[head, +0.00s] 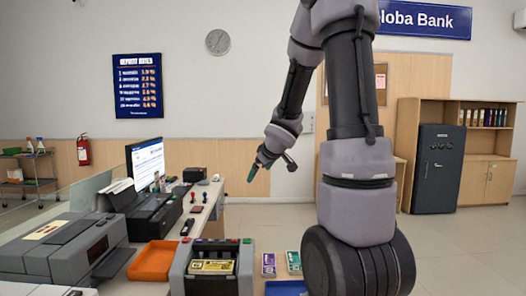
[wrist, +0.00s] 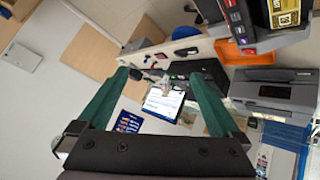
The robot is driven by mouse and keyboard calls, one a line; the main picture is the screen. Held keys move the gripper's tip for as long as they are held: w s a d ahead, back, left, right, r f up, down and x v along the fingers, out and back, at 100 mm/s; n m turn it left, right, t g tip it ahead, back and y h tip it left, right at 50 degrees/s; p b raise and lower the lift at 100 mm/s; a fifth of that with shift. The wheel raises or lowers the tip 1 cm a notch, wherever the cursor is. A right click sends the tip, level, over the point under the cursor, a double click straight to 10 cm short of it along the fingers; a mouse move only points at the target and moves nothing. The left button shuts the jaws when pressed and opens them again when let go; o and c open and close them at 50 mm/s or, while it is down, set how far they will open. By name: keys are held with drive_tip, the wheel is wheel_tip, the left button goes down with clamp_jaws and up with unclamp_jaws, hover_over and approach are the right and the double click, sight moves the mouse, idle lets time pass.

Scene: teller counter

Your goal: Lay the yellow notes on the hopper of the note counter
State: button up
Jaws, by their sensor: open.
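The yellow notes (head: 212,267) lie flat on the grey and black note counter (head: 178,276), in its open upper part, at the bottom of the head view. They also show at the top right corner of the wrist view (wrist: 287,17). My gripper (head: 259,168) is raised well above and beyond the counter, apart from the notes. In the wrist view its two green fingers (wrist: 158,76) are spread wide with nothing between them.
An orange tray (head: 153,261) lies left of the note counter, beside a grey printer (head: 65,250). Purple notes (head: 268,264) and green notes (head: 293,262) lie to its right, near a blue tray (head: 286,288). A monitor (head: 147,162) stands behind. The air around my gripper is clear.

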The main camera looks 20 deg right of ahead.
drive_tip(key=s+r+m+h, duration=0.2)
drive_tip(key=s+r+m, duration=0.4)
drive_tip(key=s+r, duration=0.4)
drive_tip(key=s+a+r+m+g+y, duration=0.1)
drive_tip(key=s+a+y, duration=0.1)
drive_tip(key=s+a, duration=0.3)
drive_tip(key=s+a+r+m+g+y, duration=0.1)
drive_tip(key=s+a, duration=0.4)
drive_tip(key=s, duration=0.6)
drive_tip(key=shift+s+a+m+g+y, duration=0.3)
drive_tip(key=shift+s+m+y, duration=0.05)
drive_tip(key=shift+m+y, duration=0.4)
